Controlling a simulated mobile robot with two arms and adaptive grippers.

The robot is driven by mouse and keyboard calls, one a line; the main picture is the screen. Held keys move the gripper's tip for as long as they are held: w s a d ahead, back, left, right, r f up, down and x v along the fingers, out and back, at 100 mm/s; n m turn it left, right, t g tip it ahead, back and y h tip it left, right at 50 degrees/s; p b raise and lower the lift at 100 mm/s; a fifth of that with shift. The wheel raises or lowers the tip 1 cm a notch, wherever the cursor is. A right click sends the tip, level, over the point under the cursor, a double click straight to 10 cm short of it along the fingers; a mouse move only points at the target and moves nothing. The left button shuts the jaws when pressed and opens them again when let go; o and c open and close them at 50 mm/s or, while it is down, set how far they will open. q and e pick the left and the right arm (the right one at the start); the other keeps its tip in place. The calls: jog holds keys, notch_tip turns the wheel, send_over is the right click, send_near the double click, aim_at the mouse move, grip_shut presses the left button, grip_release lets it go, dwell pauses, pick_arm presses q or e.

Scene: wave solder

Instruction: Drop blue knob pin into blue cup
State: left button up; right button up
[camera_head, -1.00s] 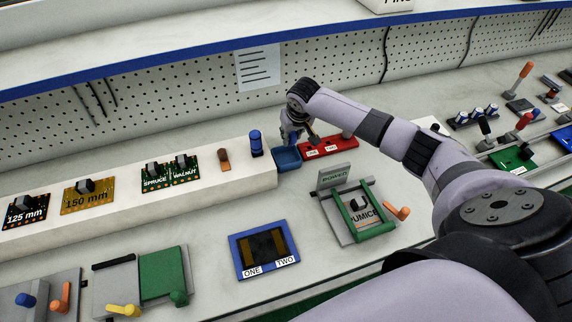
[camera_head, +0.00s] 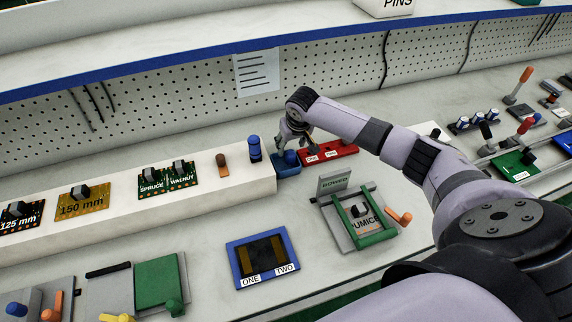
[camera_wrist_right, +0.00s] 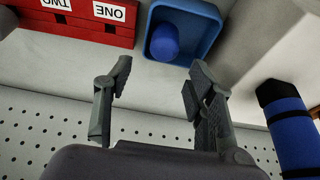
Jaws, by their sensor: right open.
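The blue knob pin (camera_head: 290,157) is inside the small blue cup (camera_head: 284,171) at the right end of the white ledge. In the right wrist view the pin's rounded blue knob (camera_wrist_right: 164,42) shows within the walls of the cup (camera_wrist_right: 202,45). My right gripper (camera_head: 298,141) is right by the cup in the head view. In the wrist view its two fingers (camera_wrist_right: 157,80) are spread apart with nothing between them, and the pin lies just beyond their tips. My left gripper is out of view.
A red block labelled ONE and TWO (camera_head: 328,149) stands just right of the cup. A tall blue cylinder (camera_head: 254,148) stands on the white ledge (camera_head: 225,190) to its left. The pegboard wall (camera_head: 190,108) is close behind. Clear bench lies in front of the cup.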

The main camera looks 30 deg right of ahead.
jog(key=shift+r, duration=0.15)
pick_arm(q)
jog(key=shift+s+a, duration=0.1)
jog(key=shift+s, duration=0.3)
pick_arm(e)
jog(key=v, duration=1.1)
jog(key=shift+s+r, duration=0.2)
jog(key=shift+r, duration=0.1)
jog(key=shift+a+f, duration=0.1)
